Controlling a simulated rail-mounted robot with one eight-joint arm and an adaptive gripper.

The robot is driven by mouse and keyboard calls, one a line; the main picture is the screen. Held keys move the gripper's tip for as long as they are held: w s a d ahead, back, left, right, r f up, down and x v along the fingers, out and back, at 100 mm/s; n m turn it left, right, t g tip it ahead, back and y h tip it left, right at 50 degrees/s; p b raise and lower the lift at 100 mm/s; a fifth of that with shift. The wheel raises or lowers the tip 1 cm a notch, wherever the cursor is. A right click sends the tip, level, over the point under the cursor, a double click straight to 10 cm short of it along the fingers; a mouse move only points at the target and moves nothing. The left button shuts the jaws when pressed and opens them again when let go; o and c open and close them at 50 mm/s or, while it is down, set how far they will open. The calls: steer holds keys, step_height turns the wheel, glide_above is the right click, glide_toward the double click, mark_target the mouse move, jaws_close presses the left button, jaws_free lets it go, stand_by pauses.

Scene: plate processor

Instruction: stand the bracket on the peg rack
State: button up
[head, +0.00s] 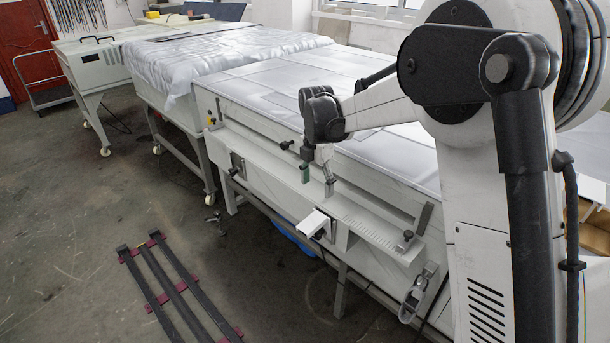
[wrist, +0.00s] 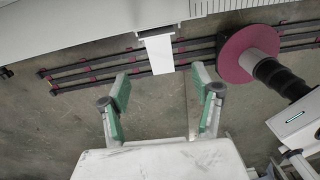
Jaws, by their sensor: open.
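My gripper (head: 317,187) hangs in front of the long white machine, above its front ledge. It is open, with green pads on its fingers, and nothing shows between them. In the wrist view the fingers (wrist: 161,78) stand wide apart over the floor. A white flat piece (head: 308,223) juts from the machine front, below the gripper; it may be the bracket, but I cannot tell. It also shows in the wrist view (wrist: 159,54), beyond the fingertips. I cannot surely pick out a peg rack.
The white machine (head: 270,95) has a front ledge (head: 375,230) with small knobs. A dark rail frame (head: 175,285) with reddish blocks lies on the floor. A silvery-covered table (head: 230,55) stands farther back. The floor at the left is mostly clear.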

mark_target(316, 218)
step_height(316, 218, down, 14)
steer(key=shift+s, duration=0.15)
stand_by(0.6)
steer(key=c, duration=1.4)
steer(key=shift+r+p, duration=2)
steer(key=shift+r, duration=3.5)
